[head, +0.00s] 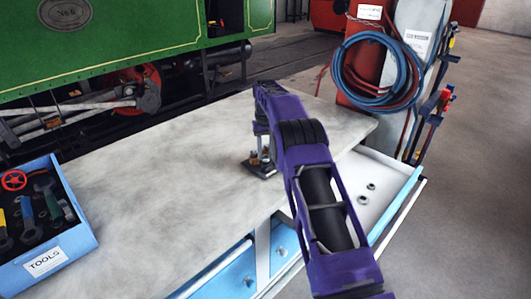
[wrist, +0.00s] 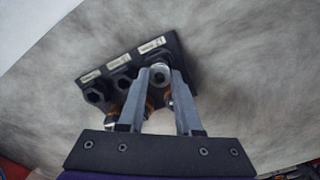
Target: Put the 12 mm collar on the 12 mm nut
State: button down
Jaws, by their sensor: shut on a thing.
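A dark plate (wrist: 128,62) with several pale labels lies on the bench, and it also shows below my gripper in the head view (head: 268,174). Two dark hex nuts (wrist: 95,96) stand in a row on its left part. My gripper (wrist: 161,80) is over the right end of this row, shut on a small grey ring, which I take for the 12 mm collar (wrist: 160,71). The nut under the ring is hidden, so I cannot tell whether the ring touches it. Orange-brown parts show partly behind the fingers. The labels are too small to read.
An open drawer (head: 392,182) at the bench's right holds two small dark rings (head: 371,186). A blue tool box (head: 70,238) stands at the left. The bench top (head: 150,180) between is clear. Hoses (head: 385,70) hang on cylinders behind.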

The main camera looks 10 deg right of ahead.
jog(key=shift+f, duration=0.85)
dwell(2.7)
jog(key=shift+c, duration=1.8)
grip_release()
jog(key=shift+r, duration=0.1)
notch_tip(320, 180, up, 7)
